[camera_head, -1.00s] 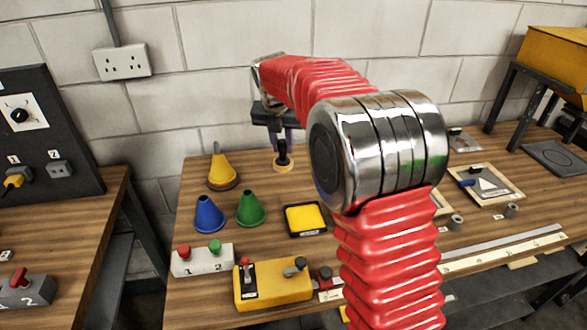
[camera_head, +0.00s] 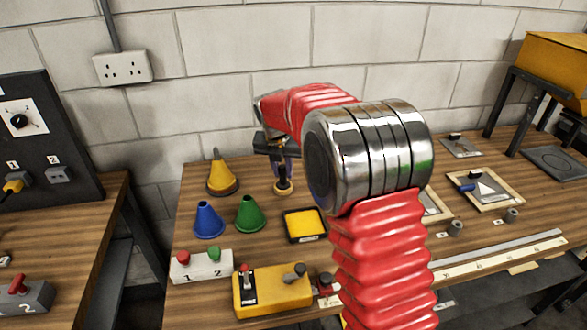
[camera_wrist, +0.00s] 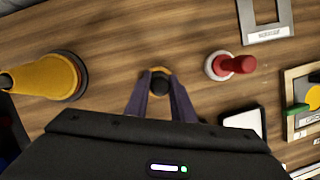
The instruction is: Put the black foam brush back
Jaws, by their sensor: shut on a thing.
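The black foam brush (camera_head: 283,186) is a black knob on a tan round base. It stands upright at the back of the bench, right of a yellow cone. In the wrist view the brush (camera_wrist: 160,84) shows from above, between my two purple fingers. My gripper (camera_head: 282,172) points down and is shut on its upper part. The base is at or very near the bench top; I cannot tell whether it touches. A similar red-handled brush (camera_wrist: 235,65) on a pale round base stands to the right in the wrist view; my arm hides it in the head view.
The yellow cone (camera_head: 221,173), blue cone (camera_head: 209,221) and green cone (camera_head: 250,214) stand left. A yellow pad (camera_head: 304,223) lies in front. A yellow control box (camera_head: 272,290) is at the front edge. Framed plates (camera_head: 485,188) lie right. The wall is close behind.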

